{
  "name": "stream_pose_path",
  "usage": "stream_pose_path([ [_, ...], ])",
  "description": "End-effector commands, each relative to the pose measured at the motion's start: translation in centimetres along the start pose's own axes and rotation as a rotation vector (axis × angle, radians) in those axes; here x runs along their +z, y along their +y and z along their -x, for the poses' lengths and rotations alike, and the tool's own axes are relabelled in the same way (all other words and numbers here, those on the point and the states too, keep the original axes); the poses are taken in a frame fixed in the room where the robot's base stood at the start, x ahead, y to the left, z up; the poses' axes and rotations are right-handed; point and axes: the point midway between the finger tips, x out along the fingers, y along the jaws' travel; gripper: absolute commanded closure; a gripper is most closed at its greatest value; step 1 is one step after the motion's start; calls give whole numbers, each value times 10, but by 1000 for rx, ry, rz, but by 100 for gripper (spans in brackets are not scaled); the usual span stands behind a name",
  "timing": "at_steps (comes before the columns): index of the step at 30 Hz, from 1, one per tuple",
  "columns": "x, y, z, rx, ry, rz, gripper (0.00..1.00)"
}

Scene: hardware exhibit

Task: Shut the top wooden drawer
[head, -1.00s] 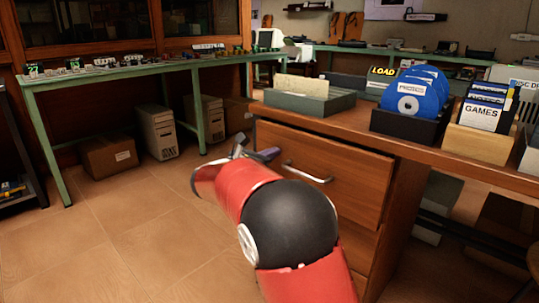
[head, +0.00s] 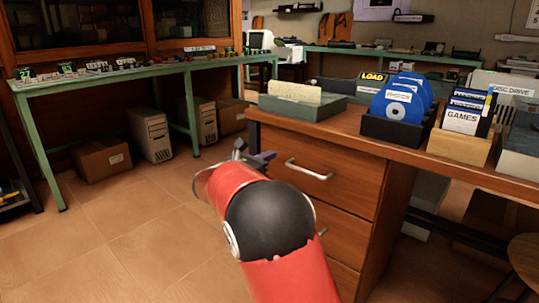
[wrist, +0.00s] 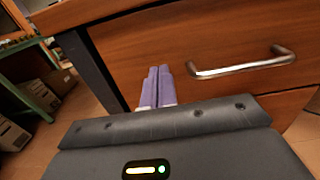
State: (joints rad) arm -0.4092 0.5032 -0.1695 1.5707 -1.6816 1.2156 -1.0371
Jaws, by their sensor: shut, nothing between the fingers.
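The top wooden drawer (head: 345,183) is the upper brown front under the desk top, with a silver bar handle (head: 310,168). Its front looks close to the desk's face; I cannot tell if a small gap is left. In the wrist view the drawer front (wrist: 215,35) and handle (wrist: 243,65) fill the upper part. My gripper (head: 271,156) is at the left end of the drawer front. Its purple fingers (wrist: 158,72) are together and empty, pointing at the front, left of the handle. Whether the tips touch the wood is unclear.
The desk top (head: 340,125) carries a grey-green tray (head: 300,108), a blue disc holder (head: 400,125) and a wooden games box (head: 460,145). More drawers (head: 335,240) are below. A green bench (head: 120,75) stands at left. The tiled floor (head: 130,220) left of the desk is clear.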

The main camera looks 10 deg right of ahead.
Motion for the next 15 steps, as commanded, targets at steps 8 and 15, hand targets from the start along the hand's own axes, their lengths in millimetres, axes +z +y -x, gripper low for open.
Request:
stream_pose_path([
  [8, 0, 1, 59, 4, 2, 1, 100],
  [15, 0, 1, 94, 2, 3, 1, 100],
])
